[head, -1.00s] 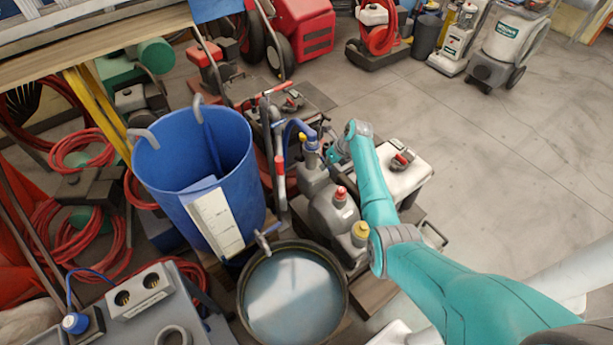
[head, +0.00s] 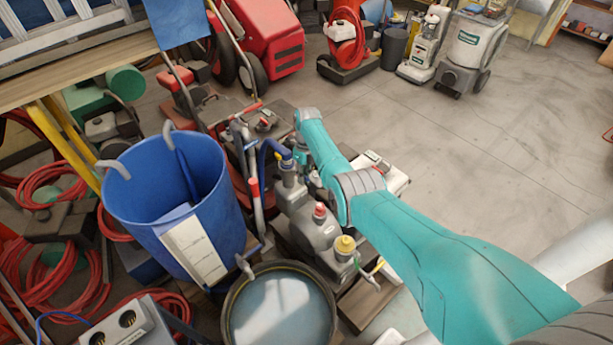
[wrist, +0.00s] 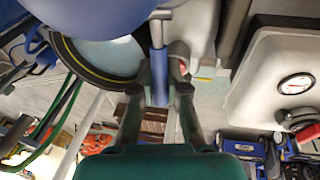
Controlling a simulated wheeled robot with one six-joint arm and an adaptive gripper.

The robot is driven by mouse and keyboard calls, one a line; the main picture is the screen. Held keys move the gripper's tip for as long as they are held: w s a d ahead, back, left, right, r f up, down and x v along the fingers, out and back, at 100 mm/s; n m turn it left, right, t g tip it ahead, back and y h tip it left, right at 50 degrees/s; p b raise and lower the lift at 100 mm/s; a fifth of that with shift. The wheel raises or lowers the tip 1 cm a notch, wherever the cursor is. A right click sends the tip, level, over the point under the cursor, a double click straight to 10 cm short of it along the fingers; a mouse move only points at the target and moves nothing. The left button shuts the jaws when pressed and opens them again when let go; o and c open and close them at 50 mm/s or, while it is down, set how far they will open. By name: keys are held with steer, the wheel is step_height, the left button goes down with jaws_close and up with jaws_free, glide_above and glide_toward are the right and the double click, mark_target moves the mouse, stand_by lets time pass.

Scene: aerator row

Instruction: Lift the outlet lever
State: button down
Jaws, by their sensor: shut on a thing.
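The outlet lever (wrist: 159,68) shows in the wrist view as a blue handle with a grey metal end above it. My gripper (wrist: 160,92) has one finger on each side of the handle and is shut on it.
A white box with a gauge (wrist: 265,75) is close on the right in the wrist view. Red hoses (head: 40,185) lie at left. The floor (head: 480,150) at right is open.

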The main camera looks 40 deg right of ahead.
stand_by(0.3)
steer(key=c, duration=1.2)
jaws_free()
steer(key=shift+o, duration=0.2)
steer(key=v, duration=1.2)
steer(key=shift+f, duration=0.1)
